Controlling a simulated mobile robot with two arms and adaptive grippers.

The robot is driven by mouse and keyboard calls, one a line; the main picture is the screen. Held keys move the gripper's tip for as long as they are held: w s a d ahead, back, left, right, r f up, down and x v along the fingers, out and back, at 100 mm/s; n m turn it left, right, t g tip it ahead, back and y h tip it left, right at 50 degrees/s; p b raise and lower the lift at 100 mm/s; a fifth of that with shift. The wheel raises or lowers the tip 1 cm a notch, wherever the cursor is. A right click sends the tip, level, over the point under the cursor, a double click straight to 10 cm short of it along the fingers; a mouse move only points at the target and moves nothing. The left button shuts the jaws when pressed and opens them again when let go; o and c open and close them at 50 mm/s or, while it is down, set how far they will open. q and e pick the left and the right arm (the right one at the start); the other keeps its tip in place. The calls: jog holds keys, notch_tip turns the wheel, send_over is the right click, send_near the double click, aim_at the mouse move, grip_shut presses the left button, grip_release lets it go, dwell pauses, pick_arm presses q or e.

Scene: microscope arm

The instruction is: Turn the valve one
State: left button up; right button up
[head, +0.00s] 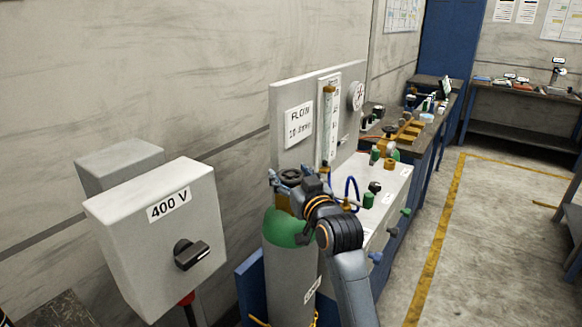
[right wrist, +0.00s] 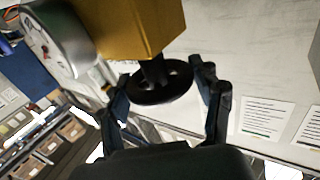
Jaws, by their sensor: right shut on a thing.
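The valve's round black handwheel (head: 291,175) sits on top of a grey gas cylinder (head: 291,275) with a green shoulder (head: 285,228). My right gripper (head: 290,181) reaches over the cylinder top with a finger on either side of the handwheel. In the right wrist view, the dark handwheel (right wrist: 163,88) sits between the two fingers of the gripper (right wrist: 162,84), next to a brass block (right wrist: 135,25). The gripper is shut on the handwheel. The wrist and forearm hide part of the cylinder's right side. My left gripper is in neither view.
A grey 400 V switch box (head: 165,240) with a black knob stands left of the cylinder. A flow panel (head: 290,95) rises behind it. A white cabinet with several coloured knobs (head: 368,200) is close on the right. Open floor (head: 500,230) lies farther right.

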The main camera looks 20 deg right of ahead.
jog(key=shift+m+h+p, duration=0.4)
jog(key=shift+m+h, duration=0.2)
jog(key=shift+h, duration=0.4)
jog(key=o, duration=1.2)
jog(key=shift+c, duration=0.2)
jog(key=s, duration=1.2)
jog(key=shift+a, duration=0.15)
